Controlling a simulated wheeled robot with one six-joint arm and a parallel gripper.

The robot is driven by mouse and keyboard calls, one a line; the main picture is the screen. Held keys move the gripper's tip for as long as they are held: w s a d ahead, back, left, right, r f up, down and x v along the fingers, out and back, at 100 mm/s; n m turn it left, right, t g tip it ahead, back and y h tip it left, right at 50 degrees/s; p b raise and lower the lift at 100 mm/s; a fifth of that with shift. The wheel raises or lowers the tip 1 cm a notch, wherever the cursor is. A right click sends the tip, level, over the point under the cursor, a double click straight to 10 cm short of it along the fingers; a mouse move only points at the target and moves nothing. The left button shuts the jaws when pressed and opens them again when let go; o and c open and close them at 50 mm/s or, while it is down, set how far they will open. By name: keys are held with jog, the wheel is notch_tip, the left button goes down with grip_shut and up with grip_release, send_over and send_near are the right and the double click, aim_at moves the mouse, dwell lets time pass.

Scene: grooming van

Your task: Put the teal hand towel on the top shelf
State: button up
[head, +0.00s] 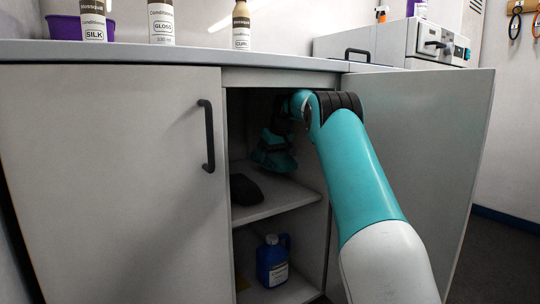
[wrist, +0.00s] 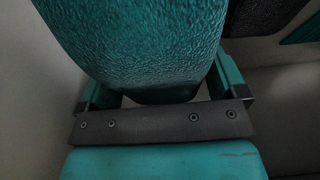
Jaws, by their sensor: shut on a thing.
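My gripper (wrist: 155,95) is shut on the teal hand towel (wrist: 140,40), which fills the space between the fingers in the wrist view. In the head view my arm reaches through the open cabinet doorway, and my gripper (head: 273,155) is inside in shadow, low over the top shelf (head: 285,196). Gripper and towel are both teal there and hard to tell apart. I cannot tell whether the towel touches the shelf. A dark, folded-looking item (head: 244,189) lies on this shelf at the left front; a dark thing (wrist: 255,15) also shows beside the towel in the wrist view.
The left cabinet door (head: 120,170) is shut; the right door (head: 430,150) stands open beside my arm. A blue jug (head: 272,262) stands in the lower compartment. Several bottles stand on the counter (head: 200,53) above, with a white appliance (head: 390,42) at the right.

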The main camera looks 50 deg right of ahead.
jog(key=b, duration=0.8)
send_over(270, 185)
jog(key=s, duration=0.2)
jog(key=shift+a+f, duration=0.15)
jog(key=shift+f, duration=1.55)
jog(key=shift+a+f, duration=0.15)
jog(key=shift+f, duration=1.55)
jog(key=shift+f+b, duration=0.3)
jog(key=shift+f, duration=0.2)
jog(key=o, duration=0.7)
